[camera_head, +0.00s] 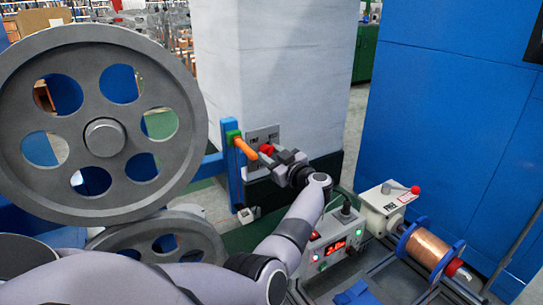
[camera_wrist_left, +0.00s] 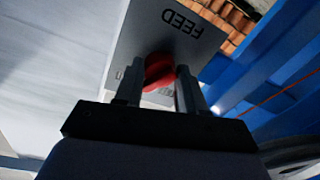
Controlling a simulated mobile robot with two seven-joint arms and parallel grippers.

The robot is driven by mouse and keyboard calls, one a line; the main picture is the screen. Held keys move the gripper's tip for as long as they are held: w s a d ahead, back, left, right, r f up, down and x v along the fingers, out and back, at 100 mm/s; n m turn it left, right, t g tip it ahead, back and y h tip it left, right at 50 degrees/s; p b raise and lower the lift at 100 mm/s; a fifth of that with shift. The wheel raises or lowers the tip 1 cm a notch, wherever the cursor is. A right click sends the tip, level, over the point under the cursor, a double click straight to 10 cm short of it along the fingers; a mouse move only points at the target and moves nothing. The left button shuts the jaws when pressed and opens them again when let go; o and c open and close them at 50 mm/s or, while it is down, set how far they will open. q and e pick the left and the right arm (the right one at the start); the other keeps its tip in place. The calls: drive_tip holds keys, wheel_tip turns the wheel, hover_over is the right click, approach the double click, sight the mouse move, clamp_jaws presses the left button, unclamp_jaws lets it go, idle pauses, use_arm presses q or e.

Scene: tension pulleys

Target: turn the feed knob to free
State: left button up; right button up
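The red feed knob (camera_head: 266,149) sits on a grey plate (camera_head: 262,134) on the side of the pale block. In the left wrist view the knob (camera_wrist_left: 158,72) is on the plate (camera_wrist_left: 195,38), whose word FEED appears upside down. My left gripper (camera_head: 268,156) is at the knob, and in the wrist view its two fingers (camera_wrist_left: 159,80) stand on either side of it with little or no gap. I cannot tell if they press on it. Fingers and gripper body hide part of the knob and the lower plate. My right gripper is not in view.
An orange handle (camera_head: 246,148) on a blue post (camera_head: 232,175) is close left of the gripper. A large grey wheel (camera_head: 60,105) fills the left. A control box (camera_head: 333,243) with a red display, a white box (camera_head: 385,208) and a copper spool (camera_head: 429,248) are at lower right.

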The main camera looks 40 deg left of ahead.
use_arm(q)
drive_tip(key=shift+c, duration=0.9)
drive_tip(key=n, duration=0.3)
drive_tip(key=shift+n+p, duration=0.35)
drive_tip(key=shift+n, duration=0.05)
drive_tip(key=n+h, duration=0.1)
drive_tip(key=n, duration=0.8)
drive_tip(key=shift+s+b, duration=0.1)
drive_tip(key=shift+b, duration=0.25)
drive_tip(key=shift+n+t, duration=0.3)
drive_tip(key=shift+n, duration=0.9)
drive_tip(key=shift+o, duration=0.2)
drive_tip(key=shift+s, duration=0.1)
